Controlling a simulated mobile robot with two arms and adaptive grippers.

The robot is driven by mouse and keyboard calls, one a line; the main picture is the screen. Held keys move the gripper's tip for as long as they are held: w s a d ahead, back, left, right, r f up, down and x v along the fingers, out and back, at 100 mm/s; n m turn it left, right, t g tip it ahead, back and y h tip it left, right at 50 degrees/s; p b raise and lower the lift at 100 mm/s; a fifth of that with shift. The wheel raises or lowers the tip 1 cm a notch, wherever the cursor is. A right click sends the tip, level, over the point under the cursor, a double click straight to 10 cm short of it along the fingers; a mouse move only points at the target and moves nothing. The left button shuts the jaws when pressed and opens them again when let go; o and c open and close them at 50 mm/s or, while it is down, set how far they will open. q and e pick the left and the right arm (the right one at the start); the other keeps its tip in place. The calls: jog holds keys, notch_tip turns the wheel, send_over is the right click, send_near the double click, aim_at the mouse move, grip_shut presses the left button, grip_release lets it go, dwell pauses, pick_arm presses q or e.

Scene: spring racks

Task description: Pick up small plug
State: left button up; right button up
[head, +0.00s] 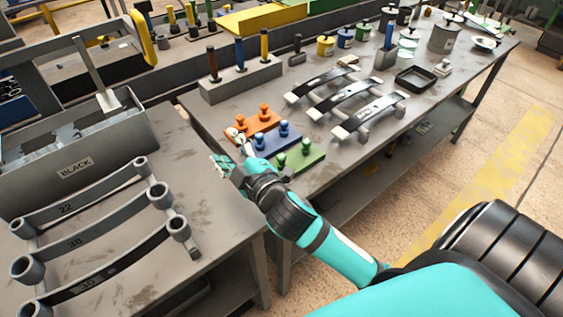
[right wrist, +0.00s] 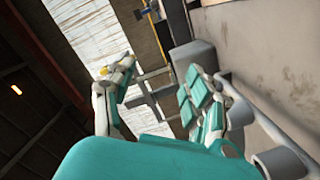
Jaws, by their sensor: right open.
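Small knobbed plugs stand in pairs on three coloured plates on the far bench. Orange plugs (head: 265,111) stand on an orange plate (head: 253,131), blue plugs (head: 284,129) on a blue plate (head: 277,144), and green plugs (head: 306,146) on a green plate (head: 311,159). I cannot tell which one is the small plug. My right gripper (head: 228,149) is at the left of the plates, above the bench edge, its fingers spread and empty. In the right wrist view the open fingers (right wrist: 157,95) have no plug between them. My left gripper is not in view.
Leaf springs with eyes (head: 101,190) lie on the near bench beside a grey bin marked BLACK (head: 75,170). A block with upright handled tools (head: 239,82) stands behind the plates. More leaf springs (head: 350,100) lie to the right. A gap separates the benches.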

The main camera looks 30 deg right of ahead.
jog(key=w+a+r+n+t+y, duration=0.1)
jog(key=a+r+n+t+y, duration=0.1)
jog(key=a+r+n+y, duration=0.25)
jog(key=w+a+r+n+t+y, duration=0.1)
jog(key=a+r+n+y, duration=0.15)
jog(key=r+n, duration=0.4)
jog(key=s+a+r+n+g+y, duration=0.2)
jog(key=a+n+g+y, duration=0.35)
jog(key=n, duration=0.45)
jog(key=s+a+r+n+g+y, duration=0.15)
jog(key=a+n+g+y, duration=0.25)
jog(key=n+g+y, duration=0.5)
jog(key=n+g+h+p, duration=0.2)
jog(key=n+g+h, duration=0.4)
jog(key=n+h, duration=1.2)
send_over(281, 156)
notch_tip(281, 156, down, 20)
jog(key=m+h, duration=0.4)
notch_tip(281, 156, down, 5)
jog(key=p, duration=0.2)
jog(key=shift+d+f+p, duration=0.1)
jog(key=shift+f+p, duration=0.1)
jog(key=shift+p, duration=0.2)
jog(key=shift+f, duration=0.25)
jog(key=c, duration=1)
